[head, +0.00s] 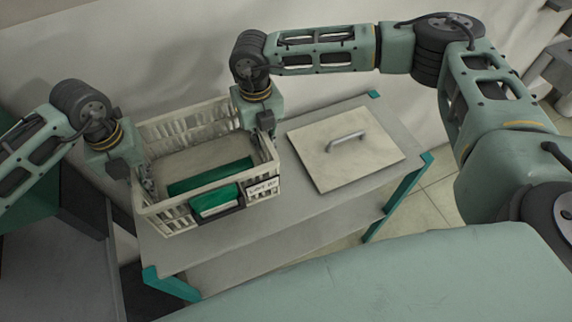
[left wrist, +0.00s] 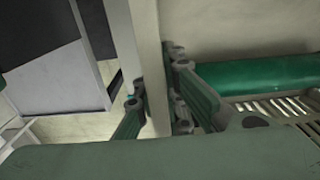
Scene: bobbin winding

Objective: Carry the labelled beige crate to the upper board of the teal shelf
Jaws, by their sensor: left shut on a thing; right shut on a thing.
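The labelled beige crate (head: 162,217) is over the left part of the upper board (head: 265,220) of the teal shelf; I cannot tell whether its base touches the board. Its white label (head: 263,187) faces the front right. Green items (head: 212,178) lie inside. My left gripper (head: 148,187) is shut on the crate's left wall; in the left wrist view the fingers (left wrist: 157,112) clasp a beige wall (left wrist: 147,50), with a green roll (left wrist: 265,74) beside it. My right gripper (head: 268,137) is shut on the crate's right wall, its fingertips partly hidden.
A flat beige lid (head: 325,165) with a metal handle (head: 346,137) lies on the upper board right of the crate. A lower board (head: 290,252) shows beneath. A dark grey surface (head: 65,262) is at left, and a pale wall (head: 180,50) stands behind.

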